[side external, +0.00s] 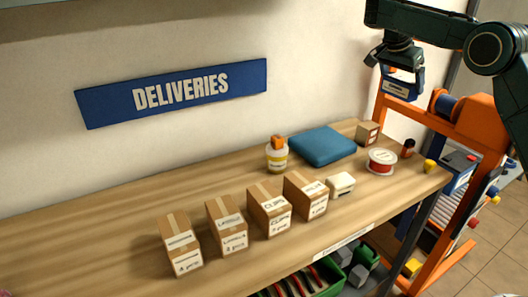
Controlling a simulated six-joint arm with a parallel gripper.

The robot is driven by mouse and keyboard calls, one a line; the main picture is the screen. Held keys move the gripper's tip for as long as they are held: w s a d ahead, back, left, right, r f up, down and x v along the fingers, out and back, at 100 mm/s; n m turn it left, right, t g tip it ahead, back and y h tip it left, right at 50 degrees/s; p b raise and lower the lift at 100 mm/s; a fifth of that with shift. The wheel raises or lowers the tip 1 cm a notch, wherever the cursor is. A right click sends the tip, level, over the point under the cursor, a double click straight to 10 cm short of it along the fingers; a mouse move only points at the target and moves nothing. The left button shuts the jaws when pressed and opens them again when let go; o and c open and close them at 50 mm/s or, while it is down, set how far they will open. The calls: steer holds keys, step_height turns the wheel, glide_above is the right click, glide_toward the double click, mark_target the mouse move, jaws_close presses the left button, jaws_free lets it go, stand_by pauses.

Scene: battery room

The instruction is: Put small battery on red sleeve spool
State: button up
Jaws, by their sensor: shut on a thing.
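My gripper (396,66) is at the upper right in the side external view, high above the back right end of the bench. It is shut on a small blue block with a pale label and a bit of orange, which looks like the small battery (404,88). The battery hangs in the air, clear of the bench. The red sleeve spool (382,161), white-rimmed with a red band, lies flat on the bench below the gripper. Its top looks bare. The fingertips' exact contact is too small to make out.
Around the spool are a blue cushion (322,145), small carton (367,132), dark red-topped jar (407,148), yellow piece (430,166) and white box (340,185). A glue bottle (277,157) and several cartons (268,210) stand farther left. An orange frame (465,125) stands at right.

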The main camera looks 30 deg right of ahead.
steer(key=shift+s+d+r, duration=0.15)
steer(key=shift+f, duration=0.45)
glide_toward(389, 153)
steer(key=shift+d+r, duration=0.25)
steer(key=shift+d, duration=0.25)
steer(key=shift+d+r, duration=0.2)
steer(key=shift+d, duration=0.35)
steer(key=shift+f, duration=2.15)
steer(key=shift+f, duration=0.1)
